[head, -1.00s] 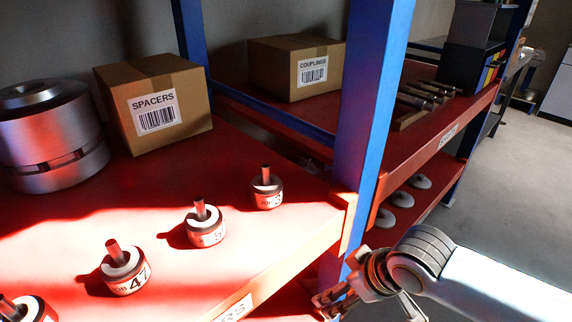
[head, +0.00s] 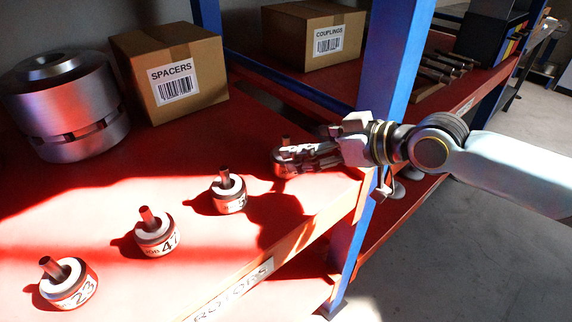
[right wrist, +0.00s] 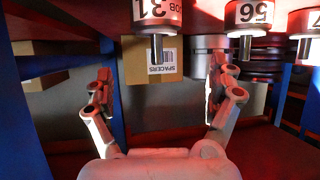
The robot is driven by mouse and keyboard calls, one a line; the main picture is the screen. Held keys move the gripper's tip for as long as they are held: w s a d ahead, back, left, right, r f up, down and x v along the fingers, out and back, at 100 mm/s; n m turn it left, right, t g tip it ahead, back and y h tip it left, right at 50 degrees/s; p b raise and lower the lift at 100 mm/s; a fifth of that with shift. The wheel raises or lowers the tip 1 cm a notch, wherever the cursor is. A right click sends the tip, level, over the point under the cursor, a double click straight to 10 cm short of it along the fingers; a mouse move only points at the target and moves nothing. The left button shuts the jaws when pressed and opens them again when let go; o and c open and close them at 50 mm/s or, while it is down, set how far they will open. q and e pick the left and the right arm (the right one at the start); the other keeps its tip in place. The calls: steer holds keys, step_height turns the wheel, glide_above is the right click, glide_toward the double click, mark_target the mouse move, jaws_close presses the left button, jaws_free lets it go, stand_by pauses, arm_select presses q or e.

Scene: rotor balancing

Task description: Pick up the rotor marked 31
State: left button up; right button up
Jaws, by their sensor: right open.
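The rotor marked 31 (right wrist: 156,14) shows at the top middle of the right wrist view, which looks upside down, with its shaft pointing down the picture. In the head view the same rotor (head: 281,170) stands upright on the red shelf, partly hidden by my right gripper. My right gripper (head: 305,157) reaches in from the right at the rotor. My left gripper is not in view.
A blue post (head: 391,70) rises close behind my right wrist. A SPACERS box (head: 200,85), a COUPLINGS box (head: 310,45) and a metal cylinder (head: 70,145) stand behind.

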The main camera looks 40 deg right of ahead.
mark_target(286, 145)
steer(key=shift+x, duration=1)
steer(key=x, duration=0.3)
steer(key=b+x, duration=0.1)
steer(key=x, duration=0.1)
steer(key=shift+d+f, duration=0.25)
steer(key=shift+f, duration=0.05)
steer(key=shift+c, duration=0.2)
steer(key=c, duration=1.8)
steer(key=shift+r, duration=0.15)
jaws_close()
